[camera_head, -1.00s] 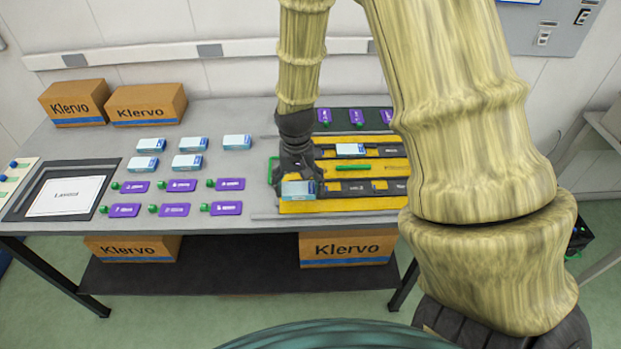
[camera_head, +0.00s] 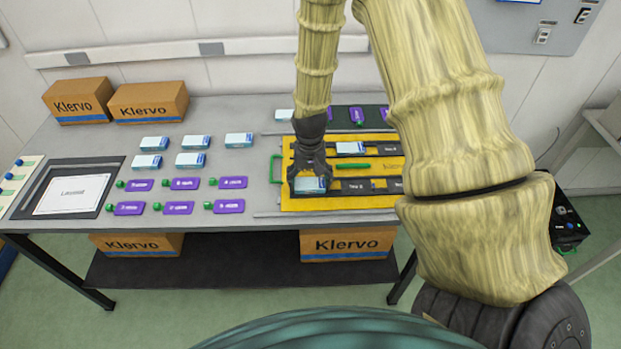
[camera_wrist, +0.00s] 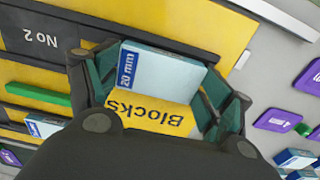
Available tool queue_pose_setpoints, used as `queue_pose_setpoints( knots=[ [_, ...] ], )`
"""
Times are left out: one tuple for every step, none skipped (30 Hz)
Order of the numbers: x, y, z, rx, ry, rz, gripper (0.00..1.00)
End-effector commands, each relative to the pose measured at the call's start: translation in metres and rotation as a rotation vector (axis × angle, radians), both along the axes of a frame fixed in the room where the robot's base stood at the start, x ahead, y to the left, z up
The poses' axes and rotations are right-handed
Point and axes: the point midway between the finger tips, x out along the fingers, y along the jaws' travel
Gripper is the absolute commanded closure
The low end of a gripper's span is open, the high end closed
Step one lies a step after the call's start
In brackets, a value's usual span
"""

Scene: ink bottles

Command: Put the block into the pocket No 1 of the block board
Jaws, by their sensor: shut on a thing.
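My gripper (camera_head: 309,178) is shut on a light blue and white block (camera_head: 311,185) over the front left end of the yellow block board (camera_head: 335,204). In the wrist view, my gripper (camera_wrist: 160,92) has its fingers on either side of the block (camera_wrist: 165,65), whose blue end reads "20 mm". A yellow surface lettered "Blocks" shows between the fingers. The dark No 2 pocket (camera_wrist: 45,45) lies beside the block in the wrist view. The label of pocket No 1 is not visible. I cannot tell whether the block touches the board or is above it.
Another block (camera_head: 350,148) lies in the board's back row. A green bar (camera_head: 353,166) lies between rows, and a green handle (camera_head: 275,170) is at the board's left. Several purple tags (camera_head: 181,208) and boxes (camera_head: 193,159) are on the table to the left.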

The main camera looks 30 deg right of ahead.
Motion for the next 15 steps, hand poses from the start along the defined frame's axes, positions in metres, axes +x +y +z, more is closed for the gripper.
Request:
queue_pose_setpoints(
  knots=[
    [0.0003, 0.0001, 0.0, -0.001, -0.001, 0.0, 0.45],
    [0.0003, 0.0001, -0.0001, -0.001, -0.001, 0.0, 0.45],
    [0.0003, 0.0001, -0.0001, -0.001, -0.001, 0.0, 0.45],
    [0.0003, 0.0001, -0.0001, 0.0, 0.0, 0.0, 0.45],
    [0.0003, 0.0001, -0.0001, 0.0, 0.0, 0.0, 0.45],
    [0.0002, 0.0001, -0.0004, 0.0, 0.0, 0.0, 0.45],
    [0.0001, 0.0, -0.001, 0.0, 0.0, 0.0, 0.45],
    [0.0001, 0.0, -0.0018, 0.0, 0.0, 0.0, 0.45],
    [0.0001, 0.0, -0.0029, 0.0, 0.0, 0.0, 0.45],
    [0.0001, 0.0, -0.0036, 0.0, 0.0, 0.0, 0.45],
    [0.0001, 0.0, -0.0032, 0.0, 0.0, 0.0, 0.16],
    [0.0002, -0.0001, -0.0029, 0.0, 0.0, -0.001, 0.09],
    [0.0001, 0.0, -0.0029, 0.0, 0.0, -0.001, 0.04],
    [0.0001, 0.0, -0.0029, 0.0, 0.0, -0.001, 0.0],
    [0.0, -0.0001, -0.0029, 0.0, 0.0, -0.001, 0.0]
  ],
)
